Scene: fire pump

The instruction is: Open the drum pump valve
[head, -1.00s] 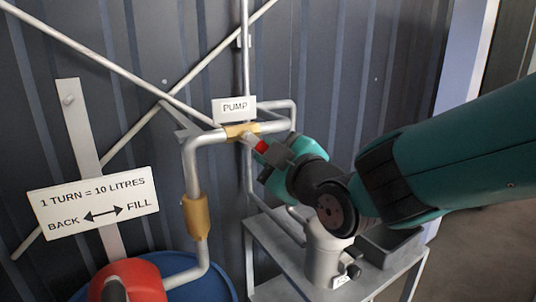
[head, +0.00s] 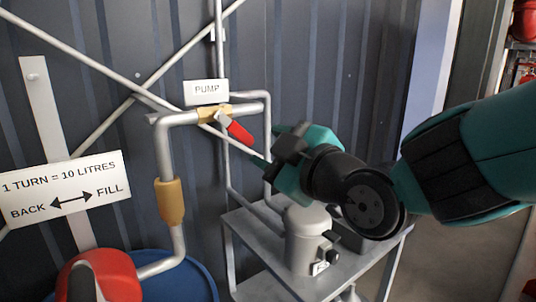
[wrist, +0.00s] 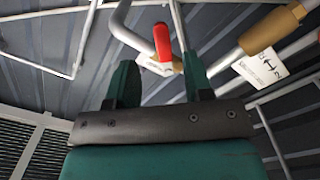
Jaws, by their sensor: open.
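The drum pump valve (head: 213,114) is a brass-coloured fitting on the grey pipe below the PUMP sign. Its red lever (head: 238,131) slants down to the right from it in the head view. The red lever also shows in the wrist view (wrist: 162,44), upright, beyond the fingertips and between them as seen there. My gripper (wrist: 160,75) is open and empty. In the head view it is just right of and below the lever, with a visible gap. The dark wrist hides part of the gripper in the head view.
A PUMP sign (head: 206,91) hangs above the valve. A grey stand (head: 262,246) carries a grey canister (head: 306,240) below my gripper. A blue drum (head: 200,284) and red pump head (head: 108,272) are at lower left. Pipes run close around the valve.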

